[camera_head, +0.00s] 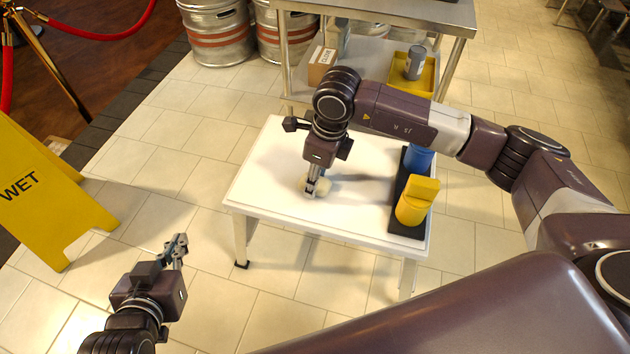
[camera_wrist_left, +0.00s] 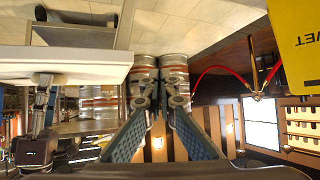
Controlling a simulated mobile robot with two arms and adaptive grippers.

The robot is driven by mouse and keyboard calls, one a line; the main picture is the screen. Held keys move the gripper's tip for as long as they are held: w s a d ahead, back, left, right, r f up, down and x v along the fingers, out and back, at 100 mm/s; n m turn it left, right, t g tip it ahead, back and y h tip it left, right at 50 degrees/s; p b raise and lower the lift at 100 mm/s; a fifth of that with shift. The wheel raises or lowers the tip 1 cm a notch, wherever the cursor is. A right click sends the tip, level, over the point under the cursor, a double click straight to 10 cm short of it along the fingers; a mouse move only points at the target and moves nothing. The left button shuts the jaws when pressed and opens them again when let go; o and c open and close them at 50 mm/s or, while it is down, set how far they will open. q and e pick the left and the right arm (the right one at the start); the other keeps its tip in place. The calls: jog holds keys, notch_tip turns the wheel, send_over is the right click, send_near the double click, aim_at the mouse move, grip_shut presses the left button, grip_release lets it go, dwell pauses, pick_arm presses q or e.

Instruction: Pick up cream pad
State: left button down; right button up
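The cream pad (camera_head: 325,188) is a small pale round thing on the white table (camera_head: 265,190), toward its front left. My right gripper (camera_head: 312,191) points down right at the pad and covers its middle, with cream showing on both sides. Whether its fingers are closed on the pad is hard to see. My left gripper (camera_head: 175,248) is away from the table, over the floor at the lower left.
A black tray (camera_head: 395,217) with a yellow object (camera_head: 416,202) and a blue one (camera_head: 418,158) lies at the table's right side. A yellow wet-floor sign (camera_head: 45,200) stands at left. Kegs (camera_head: 217,32) and a metal shelf table (camera_head: 375,12) are behind.

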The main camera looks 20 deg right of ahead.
jog(key=shift+r, duration=0.1)
